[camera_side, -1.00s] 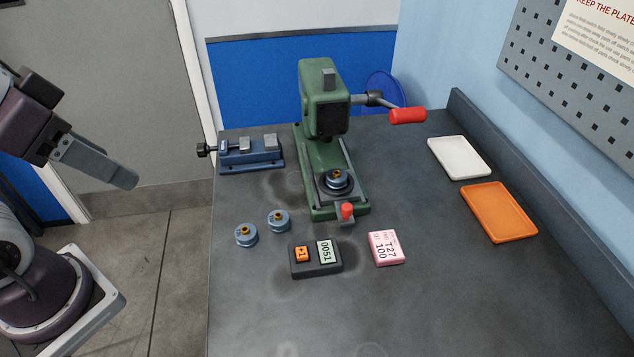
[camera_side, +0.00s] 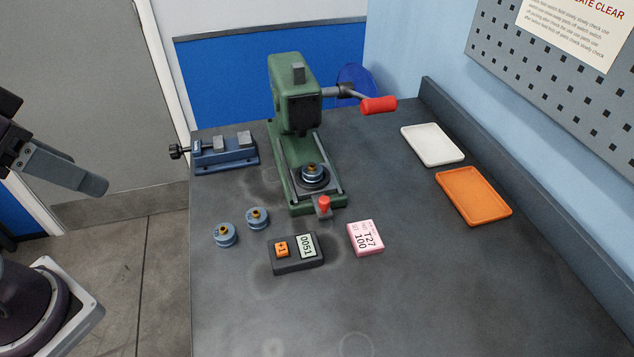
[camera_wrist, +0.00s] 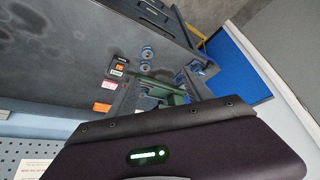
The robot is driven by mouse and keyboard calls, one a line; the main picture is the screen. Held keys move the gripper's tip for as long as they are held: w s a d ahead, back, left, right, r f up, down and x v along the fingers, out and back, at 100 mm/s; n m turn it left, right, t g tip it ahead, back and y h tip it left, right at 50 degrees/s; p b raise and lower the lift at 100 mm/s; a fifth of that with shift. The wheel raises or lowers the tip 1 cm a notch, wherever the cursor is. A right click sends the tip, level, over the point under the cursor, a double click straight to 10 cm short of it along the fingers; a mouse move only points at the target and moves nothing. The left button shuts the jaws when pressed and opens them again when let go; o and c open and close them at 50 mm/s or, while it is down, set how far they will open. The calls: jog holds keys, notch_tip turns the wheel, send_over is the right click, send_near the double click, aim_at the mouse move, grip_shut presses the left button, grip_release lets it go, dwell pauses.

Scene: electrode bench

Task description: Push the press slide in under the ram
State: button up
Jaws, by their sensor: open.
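The green press (camera_side: 293,95) stands at the back of the bench. Its slide (camera_side: 314,185) sits on the base in front of the ram, with a blue round cell (camera_side: 312,172) on it and a red knob (camera_side: 324,203) at its front end. The cell is out from under the ram. The press also shows in the wrist view (camera_wrist: 158,88). My gripper (camera_side: 92,184) is open and empty, off the bench's left edge, well apart from the slide.
A blue vise (camera_side: 226,151) is left of the press. White (camera_side: 432,145) and orange (camera_side: 474,197) trays lie right. The front bench is clear.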

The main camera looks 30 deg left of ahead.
jog(key=shift+c, duration=0.5)
jog(key=shift+w+d+r, duration=0.1)
jog(key=shift+w+r, duration=0.1)
jog(key=shift+w, duration=0.05)
jog(key=shift+c, duration=1.4)
jog(key=g, duration=0.6)
send_over(325, 199)
notch_tip(325, 199, down, 13)
jog(key=shift+r, duration=0.15)
notch_tip(325, 199, down, 7)
jog(key=shift+r, duration=0.1)
grip_shut()
